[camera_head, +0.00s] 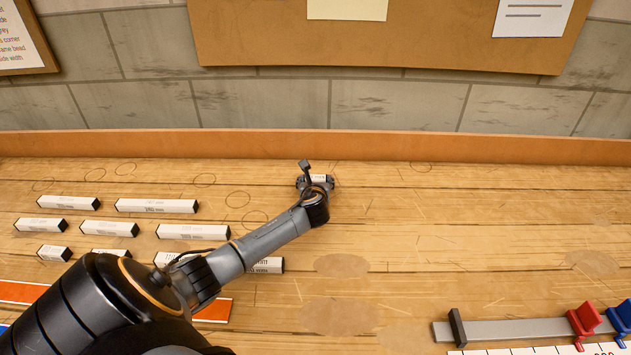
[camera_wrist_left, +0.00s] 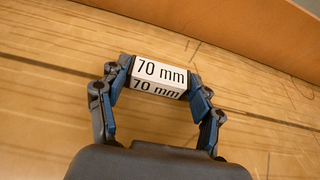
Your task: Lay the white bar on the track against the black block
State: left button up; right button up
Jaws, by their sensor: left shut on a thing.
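My left gripper (camera_head: 315,183) is shut on a white bar marked "70 mm" (camera_wrist_left: 160,76), with a finger at each end. In the head view only a small part of this bar (camera_head: 318,177) shows past the gripper, near the back of the table. In the wrist view the bar lies level across the fingers; I cannot tell whether it touches the wood. The grey track (camera_head: 515,330) is at the lower right, and the black block (camera_head: 456,328) stands across its left end. The gripper is well behind and left of them. My right gripper is not in view.
Several white bars with black ends, such as one at the back (camera_head: 157,206), lie in rows at the left, some partly behind my arm. A red clamp (camera_head: 582,322) and a blue one (camera_head: 622,322) are at the track's right. An orange ledge (camera_head: 450,147) bounds the back. The middle is clear.

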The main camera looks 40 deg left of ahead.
pick_arm(q)
jog(key=shift+c, duration=0.5)
jog(key=shift+r, duration=0.45)
notch_tip(320, 180, up, 3)
jog(key=shift+f, duration=0.2)
jog(key=w+a+r+v, duration=0.1)
jog(key=r+v, duration=0.2)
jog(key=v, duration=1.4)
jog(key=s+d+r+m+t+h, duration=0.1)
jog(key=s+d+r+m+h, duration=0.1)
jog(key=d, duration=1)
jog(key=s+d+r+m+t+h, duration=0.2)
jog(key=s+d+m+h, duration=0.2)
jog(key=d, duration=0.7)
jog(key=m+h, duration=0.2)
jog(key=shift+d+h, duration=0.35)
jog(key=shift+h, duration=0.05)
